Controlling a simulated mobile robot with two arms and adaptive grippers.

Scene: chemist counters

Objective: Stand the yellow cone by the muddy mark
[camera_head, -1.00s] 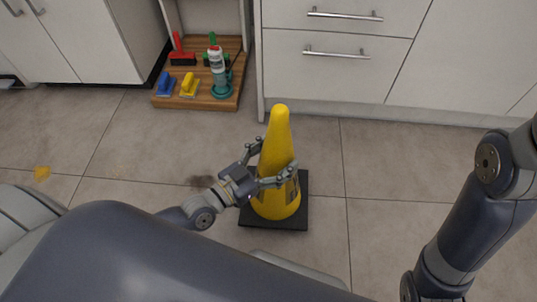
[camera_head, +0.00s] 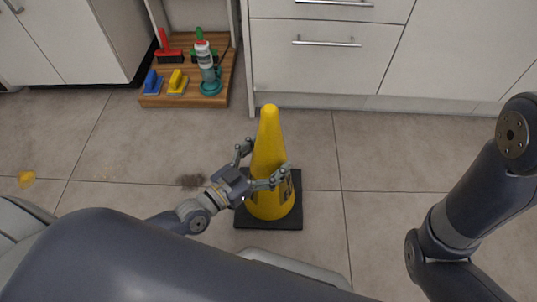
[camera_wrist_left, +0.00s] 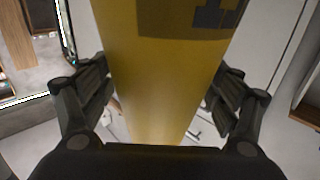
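The yellow cone (camera_head: 268,140) with a black square base (camera_head: 290,221) is upright in front of me in the head view. I cannot tell whether its base touches the floor or hangs just above it. My left gripper (camera_head: 262,165) has its fingers on both sides of the cone's body and is shut on it. In the left wrist view the cone (camera_wrist_left: 160,75) fills the space between the two fingers. The dark muddy mark (camera_head: 191,181) is on the floor left of the cone, partly beside my left wrist. My right gripper is out of view.
A wooden board (camera_head: 213,99) with brushes and a bottle (camera_head: 205,56) lies ahead, left of the white drawers (camera_head: 320,65). A yellow spot (camera_head: 27,178) is on the floor at the far left. Floor right of the cone is clear.

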